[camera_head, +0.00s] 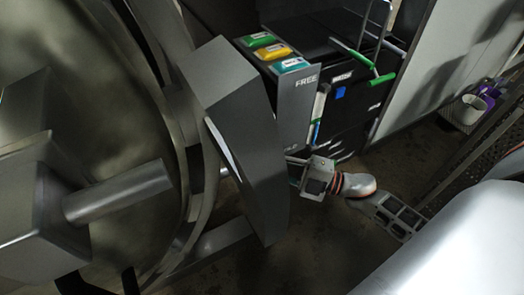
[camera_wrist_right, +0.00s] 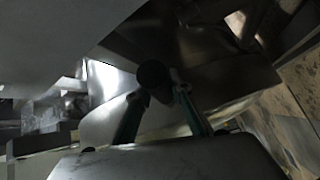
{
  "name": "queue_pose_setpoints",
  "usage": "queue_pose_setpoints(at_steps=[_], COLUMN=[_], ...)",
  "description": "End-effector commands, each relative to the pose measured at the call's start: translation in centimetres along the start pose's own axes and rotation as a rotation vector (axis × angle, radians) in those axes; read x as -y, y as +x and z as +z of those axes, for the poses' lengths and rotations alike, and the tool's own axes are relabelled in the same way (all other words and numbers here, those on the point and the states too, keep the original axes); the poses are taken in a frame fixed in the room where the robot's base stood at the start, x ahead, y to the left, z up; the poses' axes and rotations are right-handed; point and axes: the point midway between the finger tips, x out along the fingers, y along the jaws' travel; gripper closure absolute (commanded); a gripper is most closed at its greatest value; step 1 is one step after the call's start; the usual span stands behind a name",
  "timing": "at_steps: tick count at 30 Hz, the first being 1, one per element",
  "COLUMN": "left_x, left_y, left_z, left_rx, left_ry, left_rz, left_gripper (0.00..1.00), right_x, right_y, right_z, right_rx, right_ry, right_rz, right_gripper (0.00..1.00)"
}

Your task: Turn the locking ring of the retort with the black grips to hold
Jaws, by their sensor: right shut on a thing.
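The retort's large round metal door (camera_head: 90,130) fills the left of the head view, with a thick shaft on its hub (camera_head: 115,192). The curved locking ring (camera_head: 190,150) runs along its edge, behind a big grey block (camera_head: 235,130). My right gripper (camera_head: 292,170) is just right of this block, its fingertips partly hidden there. In the right wrist view my right gripper (camera_wrist_right: 160,108) has its two fingers on either side of a dark round-ended grip (camera_wrist_right: 154,78) and is shut on it. My left gripper is in neither view.
A grey holder marked FREE (camera_head: 295,95) carries green, yellow and teal pieces on top. A dark cabinet (camera_head: 350,100) with green-ended handles stands beside it. A rack with a white cup (camera_head: 470,108) is at the right. Dark floor is open below the gripper.

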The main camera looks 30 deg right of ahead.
Motion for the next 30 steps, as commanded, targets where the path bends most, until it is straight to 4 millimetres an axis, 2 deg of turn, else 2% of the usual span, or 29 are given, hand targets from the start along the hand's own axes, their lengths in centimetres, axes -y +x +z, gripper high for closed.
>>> queue_pose_setpoints(at_steps=[1,3,10,17,18,20,30], left_x=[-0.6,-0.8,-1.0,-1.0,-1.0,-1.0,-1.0], left_y=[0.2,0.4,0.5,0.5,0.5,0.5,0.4], left_z=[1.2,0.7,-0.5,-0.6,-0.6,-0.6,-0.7], left_rx=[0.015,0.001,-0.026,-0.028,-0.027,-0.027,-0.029], left_ry=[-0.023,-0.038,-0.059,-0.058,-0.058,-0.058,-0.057], left_rz=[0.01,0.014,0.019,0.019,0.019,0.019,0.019], left_gripper=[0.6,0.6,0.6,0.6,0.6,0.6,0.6], right_x=[3.8,4.5,5.1,5.1,5.1,5.2,4.7], right_y=[-0.6,-0.5,-0.3,-0.4,-0.4,-0.4,-0.3], right_z=[0.1,0.2,0.4,0.4,0.4,0.4,0.5], right_rx=[0.008,0.007,0.007,0.008,0.009,0.009,0.008], right_ry=[0.039,0.044,0.046,0.046,0.047,0.047,0.04], right_rz=[-0.027,-0.019,-0.004,-0.005,-0.005,-0.006,-0.001], right_gripper=[1.0,1.0,1.0,1.0,0.77,0.62,0.62])
